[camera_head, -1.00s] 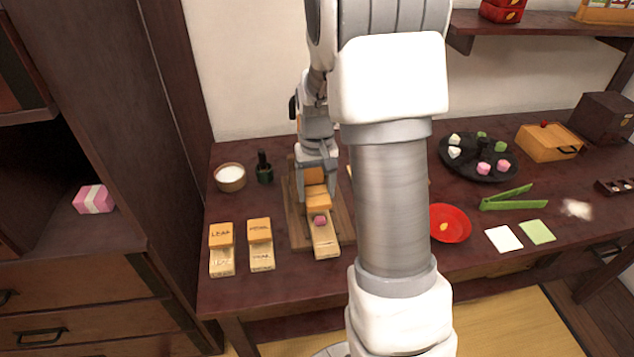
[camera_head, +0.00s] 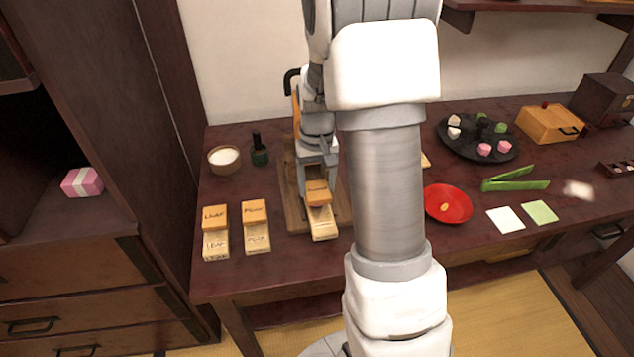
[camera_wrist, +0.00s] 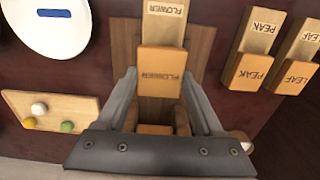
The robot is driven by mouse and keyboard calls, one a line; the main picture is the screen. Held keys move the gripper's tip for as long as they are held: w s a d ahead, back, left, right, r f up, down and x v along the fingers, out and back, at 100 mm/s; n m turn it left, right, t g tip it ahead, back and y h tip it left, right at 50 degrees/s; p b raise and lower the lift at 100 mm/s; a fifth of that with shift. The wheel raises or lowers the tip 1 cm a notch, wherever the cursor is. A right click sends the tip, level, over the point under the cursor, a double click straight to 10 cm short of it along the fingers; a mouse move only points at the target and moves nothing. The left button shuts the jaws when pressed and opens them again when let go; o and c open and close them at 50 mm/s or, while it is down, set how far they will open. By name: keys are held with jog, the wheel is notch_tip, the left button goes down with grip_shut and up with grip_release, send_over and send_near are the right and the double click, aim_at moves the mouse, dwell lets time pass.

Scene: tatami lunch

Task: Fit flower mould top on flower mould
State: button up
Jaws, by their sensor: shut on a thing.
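The flower mould (camera_head: 323,228) is a pale wooden block on a dark wooden board (camera_head: 292,215). It also shows in the wrist view (camera_wrist: 165,28), marked FLOWER. The orange flower mould top (camera_head: 317,190) is held by my gripper (camera_head: 318,176). In the wrist view the top (camera_wrist: 161,72), also marked FLOWER, lies between the fingers of my gripper (camera_wrist: 160,82). The top covers the rear part of the mould. Whether it is seated or just above the mould, I cannot tell. The pink sweet is mostly hidden beneath the top.
The leaf mould (camera_head: 215,243) and peak mould (camera_head: 257,238) stand left of the board, with their orange tops. A white-filled bowl (camera_head: 224,159) is behind them. A red plate (camera_head: 447,204) and green tongs (camera_head: 514,180) are to the right.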

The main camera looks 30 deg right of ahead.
jog(key=shift+f+b, duration=0.55)
jog(key=shift+f, duration=0.25)
dwell(0.4)
jog(key=o, duration=1.4)
jog(key=shift+c, duration=0.2)
jog(key=shift+r, duration=0.1)
notch_tip(320, 180, up, 17)
jog(key=p, duration=0.4)
jog(key=shift+r+p, duration=0.15)
jog(key=shift+p, duration=0.2)
jog(key=shift+r, duration=0.1)
jog(key=s+a+r+n+t+p, duration=0.1)
jog(key=s+a+r+t+p, duration=0.1)
jog(key=s+a+r+p, duration=0.3)
jog(key=s+a+r+n+t+p, duration=0.2)
jog(key=s+a+r+p, duration=0.4)
jog(key=s+r, duration=0.7)
jog(key=shift+s+a+r+t, duration=0.35)
jog(key=shift+s+a+t, duration=0.2)
jog(key=shift+a+t, duration=0.25)
